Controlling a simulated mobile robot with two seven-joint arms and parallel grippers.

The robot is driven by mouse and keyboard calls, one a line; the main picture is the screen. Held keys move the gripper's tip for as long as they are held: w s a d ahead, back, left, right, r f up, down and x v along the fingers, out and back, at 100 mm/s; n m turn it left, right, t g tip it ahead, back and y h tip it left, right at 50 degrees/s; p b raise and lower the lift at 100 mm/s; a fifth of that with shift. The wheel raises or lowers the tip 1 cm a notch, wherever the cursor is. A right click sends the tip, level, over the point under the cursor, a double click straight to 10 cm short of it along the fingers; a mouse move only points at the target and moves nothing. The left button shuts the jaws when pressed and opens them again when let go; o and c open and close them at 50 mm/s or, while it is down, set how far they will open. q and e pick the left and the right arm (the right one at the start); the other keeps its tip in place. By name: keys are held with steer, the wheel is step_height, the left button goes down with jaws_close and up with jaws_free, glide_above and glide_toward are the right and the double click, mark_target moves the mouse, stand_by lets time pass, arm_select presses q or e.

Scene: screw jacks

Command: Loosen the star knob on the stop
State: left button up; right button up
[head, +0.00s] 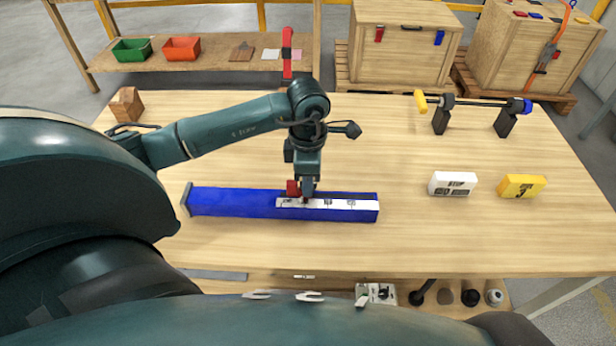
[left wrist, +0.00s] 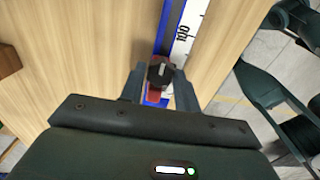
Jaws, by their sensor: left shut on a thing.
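A long blue rail (head: 235,203) with a white scale strip (head: 340,204) lies on the table. The red stop (head: 293,188) sits on the rail, partly hidden by my left gripper (head: 306,192), which points down at it. In the left wrist view the black star knob (left wrist: 160,71) is on top of the red stop (left wrist: 153,93). The fingers of my left gripper (left wrist: 159,83) stand on both sides of the knob, shut on it. The scale (left wrist: 183,32) runs away beyond the knob. My right gripper is not in view.
A white block (head: 452,184) and a yellow block (head: 521,186) lie to the right. A black bar clamp (head: 480,102) stands on dark supports at the back right. A wooden block (head: 125,105) stands at the back left.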

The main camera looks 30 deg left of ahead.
arm_select(q)
steer(key=o, duration=1)
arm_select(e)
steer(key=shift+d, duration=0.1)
arm_select(q)
steer(key=shift+r, duration=0.1)
step_height(320, 180, up, 13)
steer(key=b, duration=0.1)
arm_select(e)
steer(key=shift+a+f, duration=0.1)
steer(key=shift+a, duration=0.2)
